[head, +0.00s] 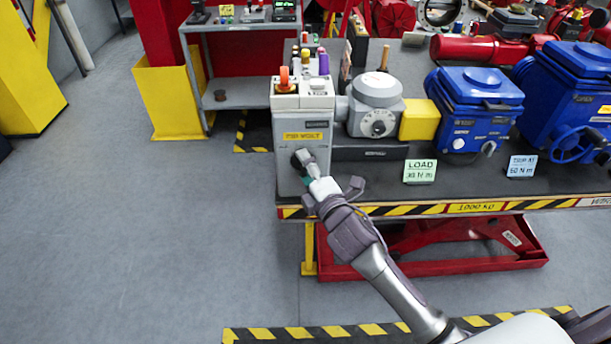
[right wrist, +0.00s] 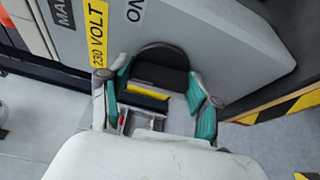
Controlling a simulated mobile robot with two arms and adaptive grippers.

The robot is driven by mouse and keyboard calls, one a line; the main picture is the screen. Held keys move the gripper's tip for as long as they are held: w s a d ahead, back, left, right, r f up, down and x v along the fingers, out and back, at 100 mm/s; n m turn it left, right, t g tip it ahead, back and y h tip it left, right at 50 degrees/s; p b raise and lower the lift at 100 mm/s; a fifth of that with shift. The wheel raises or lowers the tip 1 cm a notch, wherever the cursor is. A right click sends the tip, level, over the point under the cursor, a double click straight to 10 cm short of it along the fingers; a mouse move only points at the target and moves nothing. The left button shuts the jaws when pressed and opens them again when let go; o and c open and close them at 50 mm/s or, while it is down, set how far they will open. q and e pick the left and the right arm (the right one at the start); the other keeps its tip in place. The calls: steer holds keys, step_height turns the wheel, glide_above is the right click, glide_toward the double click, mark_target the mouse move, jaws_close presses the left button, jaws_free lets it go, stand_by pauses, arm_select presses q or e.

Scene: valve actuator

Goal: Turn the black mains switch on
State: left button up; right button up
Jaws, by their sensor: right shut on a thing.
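The black mains switch (head: 301,157) is a round rotary knob on the front of a grey box (head: 289,184) with a yellow 230 VOLT label (head: 303,136). The box stands at the left end of the workbench. In the right wrist view the switch (right wrist: 160,57) shows as a dark round base on the grey panel, close to the word ON. My right gripper (head: 309,178) reaches it from the front. Its teal-padded fingers (right wrist: 152,95) are on either side of the knob's grip and shut on it. The gripper partly hides the knob. My left gripper is not in view.
To the right stand a grey actuator (head: 377,107) and blue actuators (head: 475,103). A LOAD card (head: 420,171) stands near the bench's striped front edge. The floor at left is clear.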

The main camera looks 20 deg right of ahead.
steer(key=m+t+b, duration=0.1)
steer(key=m+b, duration=0.1)
steer(key=m+t+b, duration=0.1)
steer(key=m+b, duration=0.2)
steer(key=shift+f, duration=0.4)
steer(key=shift+r+m+t+h+b, duration=0.1)
steer(key=shift+m+t+h+b, duration=0.25)
steer(key=shift+m+b, duration=0.75)
steer(key=shift+m+t+h+b, duration=0.35)
steer(key=shift+m+b, duration=0.3)
steer(key=shift+m, duration=0.75)
steer(key=o, duration=1.1)
steer(key=shift+o, duration=0.2)
steer(key=shift+r, duration=0.1)
steer(key=v, duration=1.2)
